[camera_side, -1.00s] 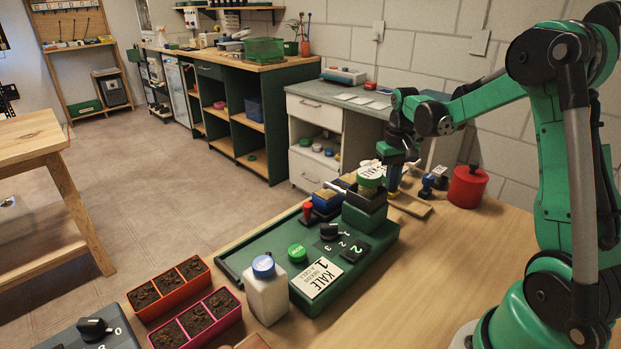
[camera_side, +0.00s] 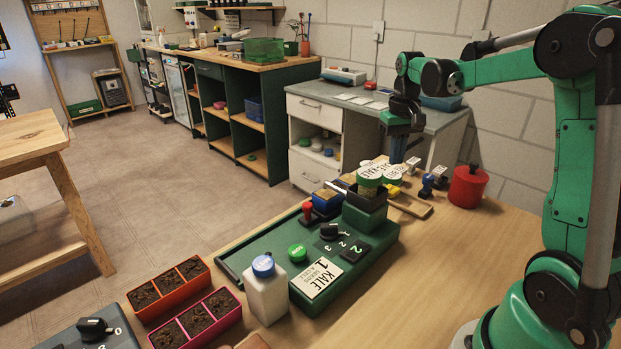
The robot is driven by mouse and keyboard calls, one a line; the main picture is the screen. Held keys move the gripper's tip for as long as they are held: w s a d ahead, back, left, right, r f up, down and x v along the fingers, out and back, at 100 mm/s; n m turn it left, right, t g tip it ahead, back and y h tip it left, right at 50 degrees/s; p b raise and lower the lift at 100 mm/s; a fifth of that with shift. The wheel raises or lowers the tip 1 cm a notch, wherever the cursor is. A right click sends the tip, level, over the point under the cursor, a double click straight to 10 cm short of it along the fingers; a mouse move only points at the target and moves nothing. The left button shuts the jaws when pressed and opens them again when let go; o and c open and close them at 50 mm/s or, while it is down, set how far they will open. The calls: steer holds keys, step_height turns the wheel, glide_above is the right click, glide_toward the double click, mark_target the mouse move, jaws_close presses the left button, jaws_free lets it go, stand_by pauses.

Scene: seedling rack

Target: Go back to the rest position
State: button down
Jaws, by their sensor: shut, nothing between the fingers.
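My gripper (camera_side: 399,150) hangs pointing down in the air, above the back part of the wooden table, behind and to the right of the green machine. Its fingers are shut with nothing held. It is apart from the jars and tools below it. My arm reaches left from its base at the right edge of the view.
The green machine (camera_side: 262,252) carries a dial, a green button and a KALE card. A white bottle (camera_side: 266,291) and soil trays (camera_side: 181,282) stand in front. A red pot (camera_side: 468,187) is right of my gripper. The table's right middle (camera_side: 440,260) is clear.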

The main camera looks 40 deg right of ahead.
steer(key=w+a+r+n+t+h, duration=0.1)
steer(key=w+a+r+t, duration=0.1)
steer(key=a, duration=0.4)
steer(key=w+a+r+n+t, duration=0.1)
steer(key=a+r+t, duration=0.15)
steer(key=a, duration=0.35)
steer(key=s+a+f+n+t+y, duration=0.1)
steer(key=s+a+f+n+t, duration=0.1)
steer(key=s+a, duration=0.5)
steer(key=shift+s+a+f+n+t, duration=0.3)
steer(key=shift+a+f+n, duration=0.35)
steer(key=shift+n, duration=0.35)
